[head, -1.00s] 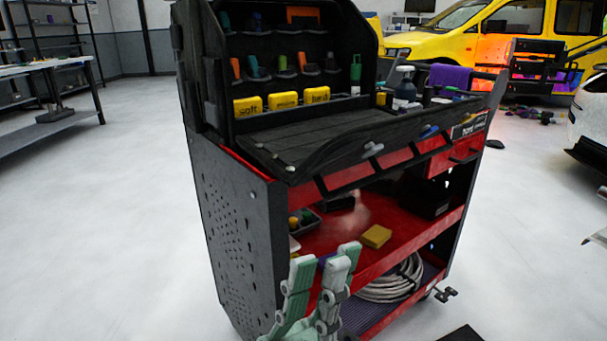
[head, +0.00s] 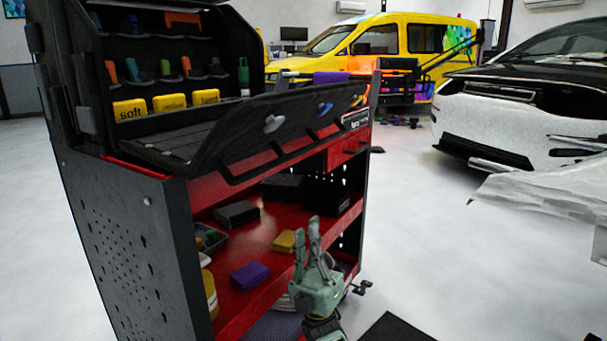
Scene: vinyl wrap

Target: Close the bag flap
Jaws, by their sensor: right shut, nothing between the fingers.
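The black tool bag (head: 52,58) stands open on top of the cart, its upright back panel lined with tool pockets. Its flap (head: 235,125) is open, spread out toward the cart's front edge, with a grey, a blue and an orange piece along it. My right gripper (head: 313,232) is low in front of the cart's shelves, below the flap and apart from it. Its pale green fingers point up and are closed together with nothing between them. My left gripper is out of view.
The cart (head: 125,240) has red shelves holding a purple block (head: 250,275), a yellow block (head: 284,242) and dark boxes (head: 237,213). A white car (head: 540,100) and a yellow van (head: 385,45) stand behind. The floor right of the cart is mostly clear.

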